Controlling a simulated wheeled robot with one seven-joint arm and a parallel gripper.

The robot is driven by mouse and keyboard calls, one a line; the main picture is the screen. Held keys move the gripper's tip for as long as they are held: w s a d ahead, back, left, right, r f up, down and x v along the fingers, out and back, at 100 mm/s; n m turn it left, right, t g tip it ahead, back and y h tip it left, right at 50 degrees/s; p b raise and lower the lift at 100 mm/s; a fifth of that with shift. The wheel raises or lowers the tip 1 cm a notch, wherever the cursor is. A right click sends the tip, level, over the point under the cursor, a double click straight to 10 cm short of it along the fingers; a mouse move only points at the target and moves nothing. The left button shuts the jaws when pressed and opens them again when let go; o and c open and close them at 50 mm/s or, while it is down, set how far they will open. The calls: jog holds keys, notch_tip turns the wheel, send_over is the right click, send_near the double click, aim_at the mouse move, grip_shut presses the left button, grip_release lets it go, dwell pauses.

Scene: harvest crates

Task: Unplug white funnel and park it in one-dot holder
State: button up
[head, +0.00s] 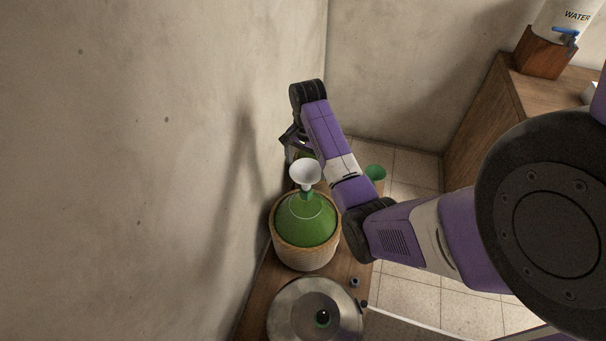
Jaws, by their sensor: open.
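The white funnel (306,173) sits upright in the neck of a green demijohn (306,222). The demijohn stands in a light wooden tub (307,257) near the left wall. My gripper (288,142) is open, above and beyond the funnel in the picture, close to the wall. It looks apart from the funnel, though depth is hard to judge. My arm hides part of the area behind and right of the funnel. I cannot make out a one-dot holder in this view.
A round metal lid or pot (316,312) stands at the near end of the wooden bench (257,300). A green cup-like piece (375,172) shows just right of my arm. A water container (566,18) stands on a wooden block at the upper right. The wall bounds the left.

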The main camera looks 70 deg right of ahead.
notch_tip(320, 180, down, 8)
jog(key=shift+f, duration=0.25)
dwell(0.4)
jog(key=c, duration=1.1)
jog(key=shift+r, duration=0.1)
